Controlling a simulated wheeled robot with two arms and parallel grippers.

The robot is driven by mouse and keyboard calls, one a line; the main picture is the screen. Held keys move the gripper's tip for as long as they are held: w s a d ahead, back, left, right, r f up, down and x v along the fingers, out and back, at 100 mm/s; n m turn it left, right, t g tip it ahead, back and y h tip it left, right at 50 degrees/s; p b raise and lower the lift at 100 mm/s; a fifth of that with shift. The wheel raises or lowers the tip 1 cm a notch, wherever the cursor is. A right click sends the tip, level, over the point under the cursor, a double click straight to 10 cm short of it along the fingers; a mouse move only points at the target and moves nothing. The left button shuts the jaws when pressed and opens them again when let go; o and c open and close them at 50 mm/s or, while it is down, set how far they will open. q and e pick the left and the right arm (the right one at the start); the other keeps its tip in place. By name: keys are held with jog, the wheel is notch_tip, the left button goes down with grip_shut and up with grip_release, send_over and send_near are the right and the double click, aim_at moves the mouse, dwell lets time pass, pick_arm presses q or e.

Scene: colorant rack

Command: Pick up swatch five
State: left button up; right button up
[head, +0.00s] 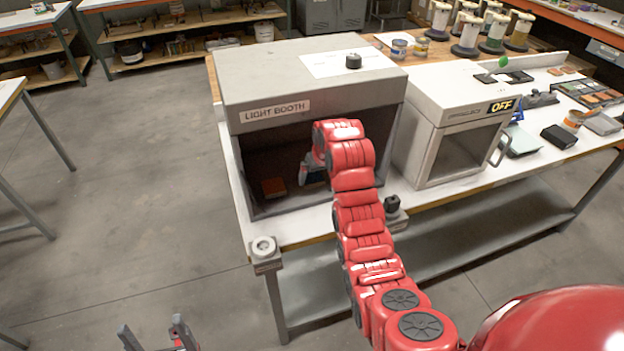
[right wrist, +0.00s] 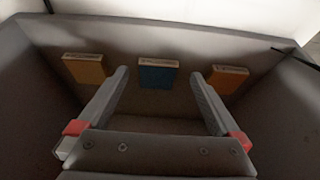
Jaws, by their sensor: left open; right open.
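Three swatches lie inside the light booth (head: 307,100) in the right wrist view: a yellow-orange one (right wrist: 85,70) at left, a blue one (right wrist: 158,77) in the middle and an orange one (right wrist: 227,81) at right. Their labels are too small to read, so I cannot tell which is swatch five. The head view shows one orange-red swatch (head: 274,187) on the booth floor. My right gripper (right wrist: 160,74) is open and empty inside the booth, its fingers either side of the blue swatch's line. My left gripper (head: 152,331) is open and empty, low at the bottom left.
The booth's walls and roof enclose my right gripper. A smaller booth marked OFF (head: 455,120) stands to its right. A round white-topped button box (head: 264,250) sits at the table's front left corner. A dark knob (head: 392,204) is right of my right arm.

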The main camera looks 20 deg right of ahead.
aim_at(314, 181)
jog(key=shift+w+f+p, duration=1.1)
jog(key=shift+f, duration=0.15)
jog(key=shift+w+f, duration=0.25)
jog(key=shift+f, duration=0.35)
jog(key=shift+c, duration=0.2)
jog(key=c, duration=1.2)
